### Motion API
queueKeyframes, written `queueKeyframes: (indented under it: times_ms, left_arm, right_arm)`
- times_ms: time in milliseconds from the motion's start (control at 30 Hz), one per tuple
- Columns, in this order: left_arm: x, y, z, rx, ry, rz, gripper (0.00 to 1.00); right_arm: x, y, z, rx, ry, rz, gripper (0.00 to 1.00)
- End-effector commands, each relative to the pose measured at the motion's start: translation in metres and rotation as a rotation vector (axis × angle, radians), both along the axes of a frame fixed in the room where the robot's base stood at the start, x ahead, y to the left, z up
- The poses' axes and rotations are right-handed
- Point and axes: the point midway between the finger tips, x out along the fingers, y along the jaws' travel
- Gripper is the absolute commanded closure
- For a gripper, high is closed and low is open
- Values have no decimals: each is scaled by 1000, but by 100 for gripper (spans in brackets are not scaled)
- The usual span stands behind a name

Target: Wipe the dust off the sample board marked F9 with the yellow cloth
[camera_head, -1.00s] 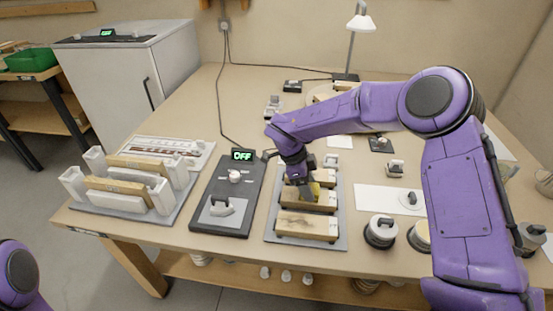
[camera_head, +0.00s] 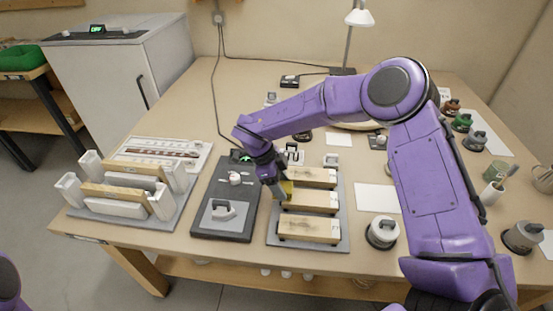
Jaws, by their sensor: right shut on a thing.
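Three wooden sample boards lie in a column on a grey tray (camera_head: 340,243): a near board (camera_head: 309,229), a middle board (camera_head: 312,201) and a far board (camera_head: 312,177). Their markings are too small to read, so I cannot tell which is F9. My right gripper (camera_head: 280,190) points down at the left end of the middle board, shut on the yellow cloth (camera_head: 287,188). Only a small part of the cloth shows. I cannot tell whether it touches the board. Of my left arm only a purple part shows at the lower left edge; its gripper is out of view.
Left of the tray is a dark panel (camera_head: 212,236) with a flat iron-like tool and a display partly behind my arm. Further left is a rack (camera_head: 128,214) with upright boards. A round grey-topped weight (camera_head: 382,232) and a white sheet (camera_head: 377,198) are to the right.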

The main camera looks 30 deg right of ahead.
Motion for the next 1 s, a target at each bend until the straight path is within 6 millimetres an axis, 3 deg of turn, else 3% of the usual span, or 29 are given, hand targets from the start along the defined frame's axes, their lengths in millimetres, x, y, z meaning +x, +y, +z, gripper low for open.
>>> queueKeyframes:
  times_ms: [33,600,1000]
  left_arm:
    - [0,0,11,0,0,0,57]
    - [0,0,62,0,0,0,57]
    - [0,0,70,0,0,0,57]
  right_arm:
    - [1,0,21,1,-7,-1,70]
    - [-1,-3,70,2,-4,-8,70]
    - [-1,-4,76,1,-3,-9,70]
